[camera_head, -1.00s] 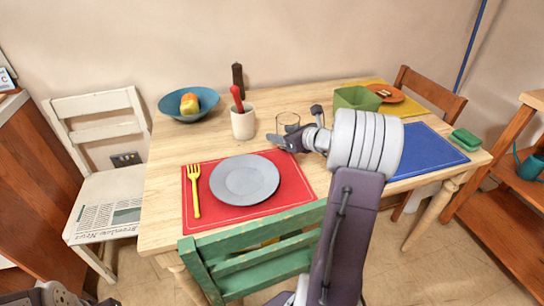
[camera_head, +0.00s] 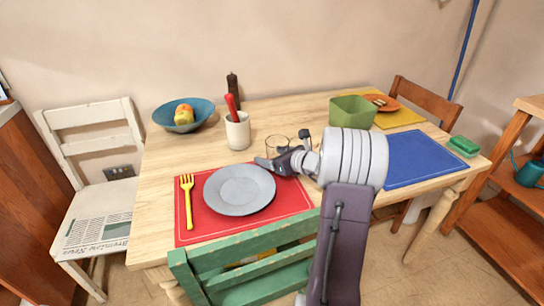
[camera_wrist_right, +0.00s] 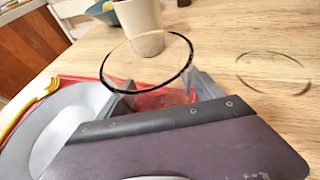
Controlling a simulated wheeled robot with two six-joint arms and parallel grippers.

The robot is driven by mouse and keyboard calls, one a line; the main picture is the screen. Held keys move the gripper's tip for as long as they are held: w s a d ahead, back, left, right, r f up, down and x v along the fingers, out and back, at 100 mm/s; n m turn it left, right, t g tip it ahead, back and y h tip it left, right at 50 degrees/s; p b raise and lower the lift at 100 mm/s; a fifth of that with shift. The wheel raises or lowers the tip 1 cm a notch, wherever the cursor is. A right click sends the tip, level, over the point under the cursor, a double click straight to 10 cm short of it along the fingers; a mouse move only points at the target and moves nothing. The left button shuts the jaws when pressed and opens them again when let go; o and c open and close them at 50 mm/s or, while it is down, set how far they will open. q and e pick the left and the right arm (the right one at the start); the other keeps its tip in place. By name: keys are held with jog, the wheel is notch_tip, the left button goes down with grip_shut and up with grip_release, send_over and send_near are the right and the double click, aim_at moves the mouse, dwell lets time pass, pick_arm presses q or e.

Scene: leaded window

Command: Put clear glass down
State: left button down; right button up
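The clear glass (camera_head: 278,146) is upright at the red placemat's (camera_head: 296,197) far right corner, right of the white cup. My right gripper (camera_head: 279,157) has its fingers on either side of the glass and looks shut on it. In the wrist view the glass rim (camera_wrist_right: 148,62) shows between the two fingers (camera_wrist_right: 165,94), with red behind its lower part. The gripper hides the glass's base, so I cannot tell whether it touches the table. My left gripper is not clearly in view.
A grey plate (camera_head: 240,190) and yellow fork (camera_head: 188,202) lie on the red placemat. A white cup (camera_head: 238,132) with a red-handled utensil stands behind. A blue bowl (camera_head: 202,114), green box (camera_head: 353,111) and blue placemat (camera_head: 420,158) are farther off. A green chair (camera_head: 255,265) stands in front.

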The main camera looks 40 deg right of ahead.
jog(key=shift+r, duration=0.2)
jog(key=shift+s+r+p, duration=0.15)
jog(key=shift+s+p, duration=0.05)
jog(key=shift+p, duration=0.1)
jog(key=p+v, duration=0.2)
jog(key=v, duration=0.9)
jog(key=shift+p, duration=0.35)
jog(key=shift+s, duration=0.3)
